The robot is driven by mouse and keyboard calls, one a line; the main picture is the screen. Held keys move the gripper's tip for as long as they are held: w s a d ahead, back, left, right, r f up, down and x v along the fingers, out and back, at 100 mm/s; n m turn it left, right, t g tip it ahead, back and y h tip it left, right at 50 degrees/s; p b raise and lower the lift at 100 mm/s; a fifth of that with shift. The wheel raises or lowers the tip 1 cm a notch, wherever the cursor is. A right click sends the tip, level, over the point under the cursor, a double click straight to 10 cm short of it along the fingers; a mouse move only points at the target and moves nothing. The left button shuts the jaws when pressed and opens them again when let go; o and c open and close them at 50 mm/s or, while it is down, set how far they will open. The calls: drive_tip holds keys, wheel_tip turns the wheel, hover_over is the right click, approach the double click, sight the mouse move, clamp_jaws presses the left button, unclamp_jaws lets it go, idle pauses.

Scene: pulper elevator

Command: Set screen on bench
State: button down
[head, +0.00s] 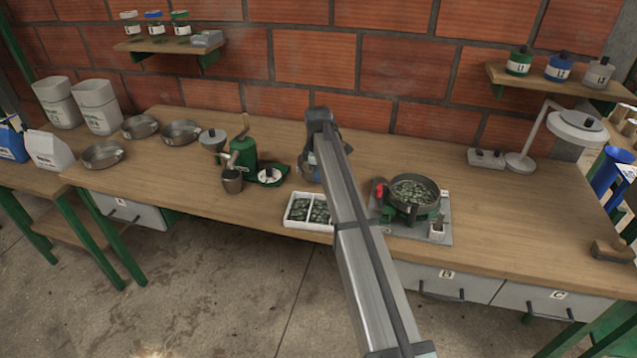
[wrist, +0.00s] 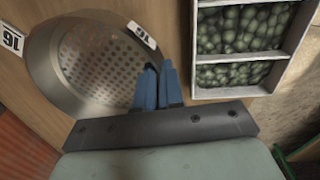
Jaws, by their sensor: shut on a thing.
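The screen is a round metal pan with a perforated floor (wrist: 95,55) and a "16" label on its rim, in the wrist view. My gripper's blue fingers (wrist: 165,85) are shut on the rim beside that label. Wood bench top (wrist: 165,15) shows around the screen; I cannot tell whether the screen touches it. In the head view my gripper (head: 312,165) is over the middle of the bench (head: 340,217), and my arm hides most of the screen. A second "16" tag (wrist: 11,40) lies left of the screen in the wrist view.
A white divided tray (head: 287,212) of green beans stands just in front of my gripper. A green hand-cranked machine (head: 243,153) is to the left. Bench farther right is clear before a lamp (head: 519,162).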

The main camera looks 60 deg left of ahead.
drive_tip(key=shift+f, duration=1.7)
drive_tip(key=shift+f, duration=0.1)
drive_tip(key=c, duration=1.3)
unclamp_jaws()
drive_tip(key=shift+o, duration=0.2)
wheel_tip(320, 180, up, 12)
drive_tip(key=shift+s+d, duration=0.25)
drive_tip(key=shift+d, duration=0.1)
